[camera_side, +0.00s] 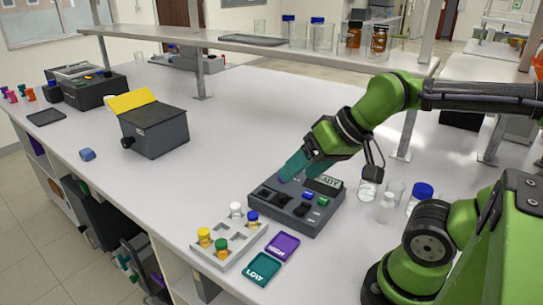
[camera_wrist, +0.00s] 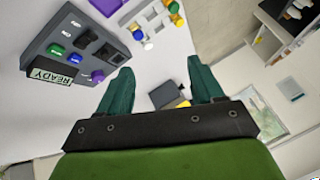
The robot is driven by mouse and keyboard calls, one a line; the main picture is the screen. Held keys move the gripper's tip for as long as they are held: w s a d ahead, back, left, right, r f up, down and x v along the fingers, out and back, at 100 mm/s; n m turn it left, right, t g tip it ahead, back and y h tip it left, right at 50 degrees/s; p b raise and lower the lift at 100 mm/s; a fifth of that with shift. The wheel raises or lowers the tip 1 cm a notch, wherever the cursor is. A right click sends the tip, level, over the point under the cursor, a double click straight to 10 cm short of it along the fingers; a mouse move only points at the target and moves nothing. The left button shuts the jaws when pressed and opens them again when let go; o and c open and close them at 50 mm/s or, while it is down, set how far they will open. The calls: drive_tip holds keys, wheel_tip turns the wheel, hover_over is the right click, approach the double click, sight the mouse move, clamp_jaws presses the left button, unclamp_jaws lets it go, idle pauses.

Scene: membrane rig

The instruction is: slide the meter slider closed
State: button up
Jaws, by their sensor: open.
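The meter is a dark grey box (camera_side: 277,217) with a READY display (camera_side: 322,184), near the middle of the side view. It also shows at upper left in the wrist view (camera_wrist: 42,42). Its top carries a green button (camera_wrist: 56,49), a blue button (camera_wrist: 77,58), a purple knob (camera_wrist: 97,76) and dark square parts (camera_wrist: 107,52). I cannot tell which part is the slider. My gripper (camera_side: 288,172) is above the meter's far left edge in the side view, partly hiding it. In the wrist view my gripper (camera_wrist: 160,66) is open and empty, with the meter beside the left finger.
A pale rack (camera_side: 228,244) with yellow, white and blue capped vials stands in front of the meter. Purple (camera_side: 283,246) and teal (camera_side: 263,268) pads lie beside it. Glass jars (camera_side: 370,188) stand to the right. A dark box with raised yellow lid (camera_side: 155,130) stands left; clear bench lies between.

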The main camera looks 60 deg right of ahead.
drive_tip(key=shift+c, duration=0.9)
drive_tip(key=shift+w+d+f, duration=0.15)
drive_tip(key=shift+d+f, duration=0.05)
drive_tip(key=shift+f, duration=0.15)
drive_tip(key=shift+c, duration=0.6)
drive_tip(key=n+g+h, duration=0.2)
drive_tip(key=g, duration=0.5)
hover_over(284, 195)
drive_tip(key=shift+f, duration=1.25)
wheel_tip(284, 195, down, 16)
drive_tip(key=shift+r, duration=0.1)
clamp_jaws()
